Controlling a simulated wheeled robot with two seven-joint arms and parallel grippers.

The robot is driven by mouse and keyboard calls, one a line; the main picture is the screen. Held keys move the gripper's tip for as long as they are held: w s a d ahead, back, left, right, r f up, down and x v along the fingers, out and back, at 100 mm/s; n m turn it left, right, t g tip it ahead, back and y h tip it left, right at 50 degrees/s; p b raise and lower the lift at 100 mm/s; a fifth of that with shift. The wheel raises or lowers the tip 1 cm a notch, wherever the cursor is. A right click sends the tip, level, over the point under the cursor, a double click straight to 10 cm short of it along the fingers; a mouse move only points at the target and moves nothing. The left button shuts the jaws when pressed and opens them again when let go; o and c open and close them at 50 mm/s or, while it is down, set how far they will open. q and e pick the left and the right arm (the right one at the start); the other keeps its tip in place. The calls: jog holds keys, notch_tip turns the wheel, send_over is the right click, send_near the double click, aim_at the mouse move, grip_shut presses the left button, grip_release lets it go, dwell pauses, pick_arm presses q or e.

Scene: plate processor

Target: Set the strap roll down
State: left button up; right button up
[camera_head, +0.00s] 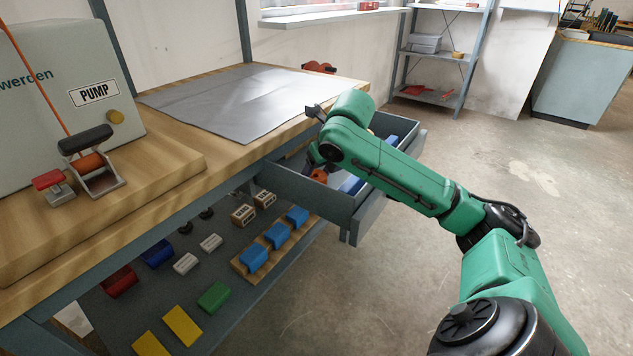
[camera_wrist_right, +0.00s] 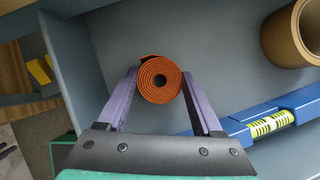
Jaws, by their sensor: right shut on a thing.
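The strap roll (camera_wrist_right: 160,79) is an orange coil, seen end-on in the right wrist view between the fingers of my right gripper (camera_wrist_right: 161,96). The gripper is shut on it, inside the open drawer (camera_wrist_right: 115,45). I cannot tell whether the roll touches the drawer floor. In the head view a bit of the orange roll (camera_head: 320,174) shows in the drawer (camera_head: 308,190), beside my right gripper (camera_head: 314,166), which my green arm partly hides. My left gripper is not in view.
A blue spirit level (camera_wrist_right: 262,124) and a brown ring-shaped roll (camera_wrist_right: 272,40) lie in the drawer. The workbench (camera_head: 170,160) stands above it, with a grey sheet (camera_head: 225,100) and a ratchet (camera_head: 95,172) on top. Coloured blocks (camera_head: 215,296) sit on the shelf below.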

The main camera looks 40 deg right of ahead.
aim_at(316, 175)
jog(key=shift+f, duration=0.1)
jog(key=o, duration=1.4)
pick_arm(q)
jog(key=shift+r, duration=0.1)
pick_arm(e)
jog(key=shift+s+r, duration=0.15)
jog(key=shift+r, duration=0.2)
jog(key=p+v, duration=0.1)
jog(key=v, duration=0.2)
jog(key=shift+s+r, duration=0.15)
jog(key=shift+r, duration=0.2)
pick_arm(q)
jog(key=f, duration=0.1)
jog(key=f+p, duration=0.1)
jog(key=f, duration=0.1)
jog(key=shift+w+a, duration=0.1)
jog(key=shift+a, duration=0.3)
pick_arm(e)
jog(key=v, duration=0.7)
jog(key=shift+s+r, duration=0.15)
jog(key=shift+r, duration=0.05)
